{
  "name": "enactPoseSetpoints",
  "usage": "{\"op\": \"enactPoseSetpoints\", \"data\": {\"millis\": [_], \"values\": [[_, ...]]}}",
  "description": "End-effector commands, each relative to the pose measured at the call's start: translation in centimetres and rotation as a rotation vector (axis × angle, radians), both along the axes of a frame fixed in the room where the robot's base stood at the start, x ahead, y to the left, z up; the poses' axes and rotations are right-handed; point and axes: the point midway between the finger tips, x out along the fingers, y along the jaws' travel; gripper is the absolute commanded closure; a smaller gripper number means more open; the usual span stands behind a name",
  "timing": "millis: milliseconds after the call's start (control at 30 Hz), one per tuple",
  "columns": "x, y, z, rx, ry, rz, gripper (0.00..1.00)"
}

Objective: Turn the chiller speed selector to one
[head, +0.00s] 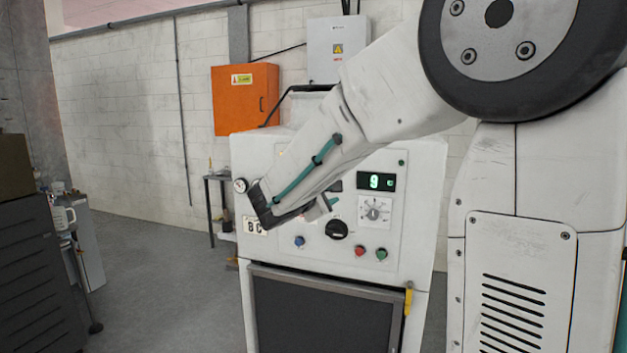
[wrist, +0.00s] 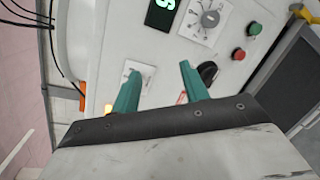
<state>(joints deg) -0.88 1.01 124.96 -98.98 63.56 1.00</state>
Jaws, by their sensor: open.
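A white machine front panel (head: 400,215) carries a black rotary knob (head: 337,229) and a round grey dial on a white scale plate (head: 374,211). I cannot tell from the labels which is the chiller speed selector. In the wrist view the black knob (wrist: 208,72) is just right of the right finger, and the dial (wrist: 210,18) is farther up. My gripper (wrist: 158,72) is open and empty in front of the panel, apart from the knob. A small white plate (wrist: 142,72) shows between and behind the fingers. In the head view my gripper (head: 322,208) is mostly hidden by my arm.
A green-lit display (head: 375,181) sits above the dial. Blue (head: 299,241), red (head: 360,250) and green (head: 382,254) buttons lie below. A pressure gauge (head: 240,185) is at the panel's left. A dark door (head: 325,310) is underneath. Open floor (head: 165,270) lies left.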

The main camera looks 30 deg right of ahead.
Motion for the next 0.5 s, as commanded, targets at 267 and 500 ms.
{"op": "enactPoseSetpoints", "data": {"millis": [267,500], "values": [[7.1,1.6,-0.4,-0.211,0.065,0.188,0.55],[9.2,-0.9,-0.4,-0.22,0.066,0.193,0.55]]}}
